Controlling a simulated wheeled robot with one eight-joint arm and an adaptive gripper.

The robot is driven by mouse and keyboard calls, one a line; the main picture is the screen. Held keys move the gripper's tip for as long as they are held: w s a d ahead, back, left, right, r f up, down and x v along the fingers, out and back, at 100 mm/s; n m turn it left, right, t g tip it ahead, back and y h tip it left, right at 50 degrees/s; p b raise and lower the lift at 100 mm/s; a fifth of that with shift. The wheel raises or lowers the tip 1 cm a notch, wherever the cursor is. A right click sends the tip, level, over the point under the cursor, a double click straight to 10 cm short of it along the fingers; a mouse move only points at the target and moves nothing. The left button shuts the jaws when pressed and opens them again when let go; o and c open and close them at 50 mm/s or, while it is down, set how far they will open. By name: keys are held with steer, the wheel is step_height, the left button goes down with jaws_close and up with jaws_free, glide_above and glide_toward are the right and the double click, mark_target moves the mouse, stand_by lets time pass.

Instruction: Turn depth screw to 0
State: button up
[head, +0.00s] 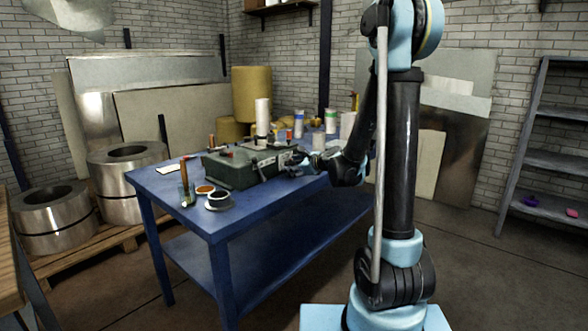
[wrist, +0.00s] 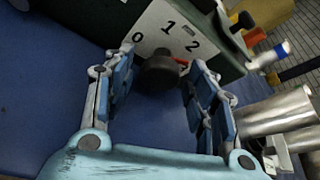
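The depth screw (wrist: 157,74) is a dark round knob on the side of a dark green machine (head: 235,170). Behind it is a white dial plate (wrist: 165,30) marked 0, 1 and 2. A small red pointer (wrist: 183,62) shows at the knob's right, on the side of the 2 and away from the 0. My gripper (wrist: 160,80) is open, its blue fingers on either side of the knob with visible gaps. In the head view, my gripper (head: 305,168) is small and dark at the machine's right end; its contact there cannot be told.
The machine stands on a blue table (head: 170,184). Metal cylinders (wrist: 275,115) lie close to the right of my gripper in the wrist view. Bottles and rolls (head: 330,122) stand at the table's far end.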

steer(key=shift+g, duration=0.3)
steer(key=m+g+y, duration=0.1)
steer(key=m, duration=0.1)
steer(key=m+g, duration=0.1)
steer(key=m, duration=0.1)
steer(key=shift+w+d+y, duration=0.15)
steer(key=shift+w+y, duration=0.05)
steer(key=shift+y, duration=0.2)
steer(key=v, duration=1.7)
steer(key=s+d+f+n+g+h, duration=0.1)
steer(key=s+f+n+g+h, duration=0.1)
steer(key=s+n, duration=0.5)
steer(key=s+d+f+n+g+h, duration=0.1)
steer(key=s+f+n+h, duration=0.3)
steer(key=s, duration=0.8)
steer(key=shift+s+d+f+n+g, duration=0.3)
steer(key=shift+f+n+g, duration=0.3)
steer(key=shift+f+n, duration=1.25)
steer(key=shift+r+n, duration=0.45)
